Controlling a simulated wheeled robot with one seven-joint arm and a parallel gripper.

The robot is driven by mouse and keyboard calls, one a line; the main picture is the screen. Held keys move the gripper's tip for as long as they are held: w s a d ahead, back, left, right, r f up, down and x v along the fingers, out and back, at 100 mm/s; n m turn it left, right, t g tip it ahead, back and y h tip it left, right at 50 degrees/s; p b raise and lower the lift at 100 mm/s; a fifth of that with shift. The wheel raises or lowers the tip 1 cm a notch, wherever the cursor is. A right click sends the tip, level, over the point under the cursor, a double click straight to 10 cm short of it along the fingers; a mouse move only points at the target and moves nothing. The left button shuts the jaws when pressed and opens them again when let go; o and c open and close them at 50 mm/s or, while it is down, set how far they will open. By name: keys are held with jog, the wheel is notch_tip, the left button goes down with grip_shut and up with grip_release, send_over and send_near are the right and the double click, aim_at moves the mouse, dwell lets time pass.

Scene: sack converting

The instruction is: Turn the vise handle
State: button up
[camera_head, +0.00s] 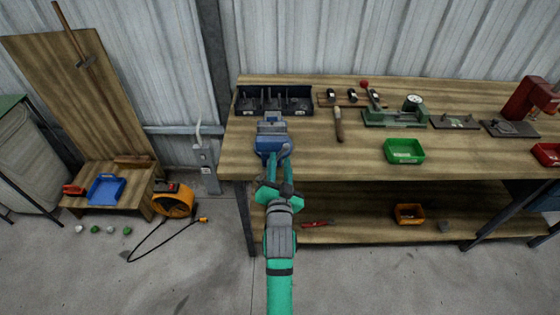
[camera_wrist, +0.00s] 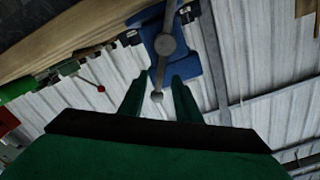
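The blue vise (camera_head: 269,143) is mounted at the front left edge of the workbench. In the wrist view, the vise (camera_wrist: 188,63) is at the top centre, with its grey bar handle (camera_wrist: 165,70) running across its screw and ending in a ball knob. My gripper (camera_wrist: 161,78) is open. Its two green fingers stand on either side of the handle's lower end, with visible gaps, and the knob lies between them. In the head view, my gripper (camera_head: 281,160) is just in front of the vise and partly hides the handle.
A black bin of parts (camera_head: 273,100) stands behind the vise. A hammer-like tool (camera_head: 338,125) and a green tray (camera_head: 404,151) lie to its right on the workbench (camera_head: 300,155). The lower shelf (camera_head: 350,205) holds an orange bin (camera_head: 409,214).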

jog(key=shift+w, duration=0.55)
grip_shut()
